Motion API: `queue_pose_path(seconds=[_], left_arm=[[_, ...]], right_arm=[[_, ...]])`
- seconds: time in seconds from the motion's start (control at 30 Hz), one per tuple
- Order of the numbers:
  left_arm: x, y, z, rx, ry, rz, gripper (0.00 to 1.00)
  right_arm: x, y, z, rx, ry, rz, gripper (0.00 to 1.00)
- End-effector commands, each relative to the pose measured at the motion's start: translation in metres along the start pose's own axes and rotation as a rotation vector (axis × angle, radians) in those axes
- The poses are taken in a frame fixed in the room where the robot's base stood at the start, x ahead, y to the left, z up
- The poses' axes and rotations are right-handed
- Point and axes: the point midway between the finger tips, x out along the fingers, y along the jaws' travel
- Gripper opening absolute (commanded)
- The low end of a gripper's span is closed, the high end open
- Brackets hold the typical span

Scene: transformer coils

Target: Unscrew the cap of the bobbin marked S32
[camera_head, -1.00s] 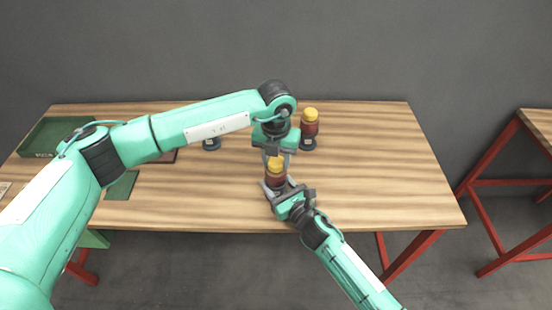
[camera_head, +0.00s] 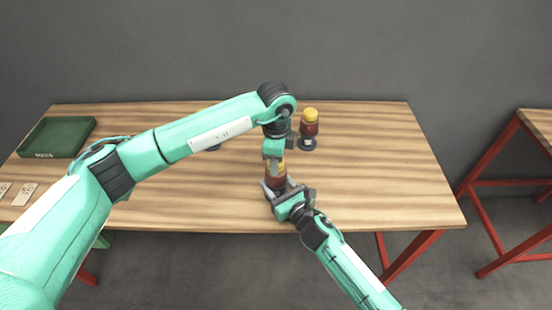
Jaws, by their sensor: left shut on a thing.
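A bobbin (camera_head: 276,181) with a dark red-brown body and a yellow cap (camera_head: 283,168) stands upright near the middle front of the table. My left gripper (camera_head: 276,163) comes from above and is shut on the yellow cap, hiding much of it. My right gripper (camera_head: 276,187) reaches in from the front right, with its fingers around the lower part of the bobbin; whether they press on it is hard to see. A second bobbin (camera_head: 310,127) with a yellow cap stands upright on a dark base farther back. No marking is readable on either bobbin.
A green tray (camera_head: 88,128) lies at the back left of the table (camera_head: 390,180). Small white cards (camera_head: 25,194) lie at the left front. A dark base (camera_head: 214,148) is partly hidden behind my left arm. The right part of the table is clear.

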Motion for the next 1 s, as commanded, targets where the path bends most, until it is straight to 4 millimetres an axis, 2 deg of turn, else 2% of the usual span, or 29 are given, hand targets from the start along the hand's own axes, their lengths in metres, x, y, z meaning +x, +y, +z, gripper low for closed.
queue_pose_path(seconds=[0.2,0.4,0.63,0.97,1.0], left_arm=[[0.000,0.001,-0.004,-0.373,0.006,-0.002,0.14],[-0.005,-0.002,-0.013,-0.561,0.020,-0.018,0.14],[-0.003,-0.001,-0.004,-0.686,0.012,-0.005,0.14],[-0.002,-0.001,-0.001,-0.701,0.006,-0.004,0.14],[-0.002,-0.001,-0.001,-0.701,0.006,-0.004,0.45]], right_arm=[[0.000,0.001,0.000,0.000,0.000,0.001,0.00],[0.000,0.002,-0.001,0.000,0.000,0.004,0.00],[0.000,0.005,-0.001,-0.001,0.001,0.007,0.00],[0.000,0.004,-0.001,0.000,0.000,0.007,0.00],[0.000,0.004,-0.001,0.000,-0.001,0.007,0.00]])
